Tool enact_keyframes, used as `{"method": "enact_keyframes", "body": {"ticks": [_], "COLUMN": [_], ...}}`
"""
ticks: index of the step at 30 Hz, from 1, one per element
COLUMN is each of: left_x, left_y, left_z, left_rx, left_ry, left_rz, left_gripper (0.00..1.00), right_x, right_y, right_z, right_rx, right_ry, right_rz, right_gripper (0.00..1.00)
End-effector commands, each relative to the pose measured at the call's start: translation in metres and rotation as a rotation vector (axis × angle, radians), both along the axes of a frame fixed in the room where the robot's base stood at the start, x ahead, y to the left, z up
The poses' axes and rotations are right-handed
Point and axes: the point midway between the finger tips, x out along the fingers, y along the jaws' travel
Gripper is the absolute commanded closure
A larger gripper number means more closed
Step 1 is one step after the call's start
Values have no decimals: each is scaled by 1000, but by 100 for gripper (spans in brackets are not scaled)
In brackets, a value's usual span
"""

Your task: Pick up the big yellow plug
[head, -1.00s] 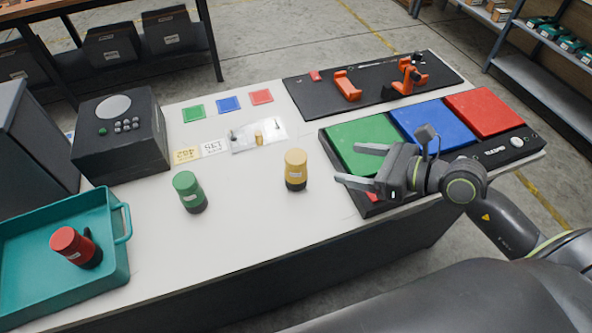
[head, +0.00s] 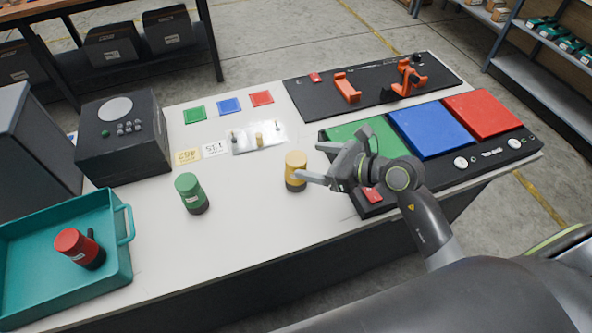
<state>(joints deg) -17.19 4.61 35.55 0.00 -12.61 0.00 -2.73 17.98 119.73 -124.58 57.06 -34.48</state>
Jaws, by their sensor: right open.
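The big yellow plug (head: 295,167) stands upright on the white table, with a yellow body and a dark base. My right gripper (head: 308,163) is open and comes in from the right. Its fingertips are close to the plug's right side, and the lower finger overlaps the plug's edge in the picture. I cannot tell whether it touches. My left gripper is not in view.
A green plug (head: 191,193) stands to the left. A red plug (head: 79,248) is in the teal tote (head: 65,300). A black board with green, blue (head: 430,131) and red panels lies on the right. A black box (head: 122,160) stands at the back left.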

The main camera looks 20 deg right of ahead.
Motion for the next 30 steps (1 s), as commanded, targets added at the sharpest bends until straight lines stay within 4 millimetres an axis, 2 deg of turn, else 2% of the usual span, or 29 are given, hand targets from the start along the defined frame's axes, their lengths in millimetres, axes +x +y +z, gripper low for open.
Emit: {"method": "enact_keyframes", "body": {"ticks": [3,11,17,21,30], "left_x": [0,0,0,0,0], "left_y": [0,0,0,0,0], "left_z": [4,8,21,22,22], "left_rx": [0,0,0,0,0], "left_ry": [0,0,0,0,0], "left_rz": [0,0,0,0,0], "left_gripper": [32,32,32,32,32], "right_x": [11,20,36,47,51], "right_y": [9,18,37,45,48], "right_z": [-4,-10,-17,-25,-29], "right_rx": [3,2,5,2,0], "right_ry": [0,1,3,0,0], "right_rz": [-1,0,0,-1,-1], "right_gripper": [27,27,27,27,27]}}
